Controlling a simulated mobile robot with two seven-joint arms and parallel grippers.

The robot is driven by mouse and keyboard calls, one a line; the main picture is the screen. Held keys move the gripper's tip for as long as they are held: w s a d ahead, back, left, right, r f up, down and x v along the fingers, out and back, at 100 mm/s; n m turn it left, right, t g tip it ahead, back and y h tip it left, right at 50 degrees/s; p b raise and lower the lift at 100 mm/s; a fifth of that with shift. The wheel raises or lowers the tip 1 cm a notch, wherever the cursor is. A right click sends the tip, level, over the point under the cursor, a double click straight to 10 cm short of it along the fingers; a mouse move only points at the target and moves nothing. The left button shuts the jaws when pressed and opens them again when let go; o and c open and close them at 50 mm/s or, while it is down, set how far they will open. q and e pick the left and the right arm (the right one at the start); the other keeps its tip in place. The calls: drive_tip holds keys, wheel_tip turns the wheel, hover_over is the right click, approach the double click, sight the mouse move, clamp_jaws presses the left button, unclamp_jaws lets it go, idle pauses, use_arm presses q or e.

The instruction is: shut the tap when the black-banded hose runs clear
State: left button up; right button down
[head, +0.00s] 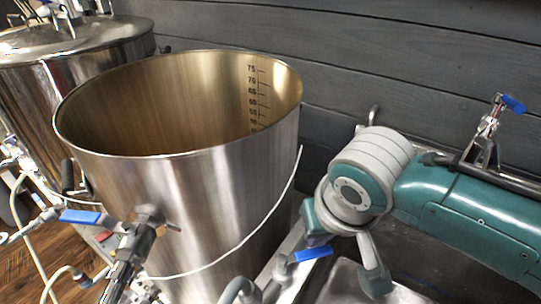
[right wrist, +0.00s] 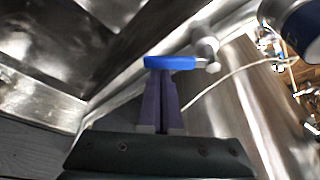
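A tap with a blue lever (head: 313,253) stands at the sink's near left edge. My right gripper (head: 345,250) hangs down beside this lever. In the right wrist view the blue lever (right wrist: 170,62) lies across the tips of my right gripper's purple fingers (right wrist: 161,85). The fingers look shut against each other; I cannot tell whether they touch the lever. A grey hose end (head: 240,290) shows at the bottom edge, left of the tap. I can make out no black band and no running liquid. My left gripper is not in view.
A large open steel kettle (head: 190,200) with volume marks stands left of my right arm. It has a blue-handled valve (head: 80,216). A lidded kettle (head: 70,50) stands behind left, with pale hoses (head: 35,250) below. Another blue-handled tap (head: 513,103) is behind my right arm.

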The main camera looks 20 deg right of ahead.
drive_tip(key=shift+s+a+r+m+h+p, duration=0.1)
drive_tip(key=shift+s+r+m+h+p, duration=0.15)
drive_tip(key=shift+s+m+p, duration=0.5)
drive_tip(key=shift+s+f+m+h+p, duration=0.1)
drive_tip(key=shift+s+m+h+p, duration=0.15)
drive_tip(key=shift+m, duration=0.35)
drive_tip(key=shift+s+m+h+p, duration=0.1)
drive_tip(key=shift+m+p, duration=0.25)
drive_tip(key=shift+m, duration=0.2)
drive_tip(key=s+m, duration=0.1)
drive_tip(key=s+m+g+h+p, duration=0.1)
drive_tip(key=m, duration=0.1)
drive_tip(key=shift+a+f+m, duration=0.15)
drive_tip(key=shift+a+m, duration=0.15)
drive_tip(key=shift+a, duration=0.05)
drive_tip(key=shift+s+a+p, duration=0.1)
drive_tip(key=shift+s+p, duration=0.1)
drive_tip(key=shift+p, duration=0.1)
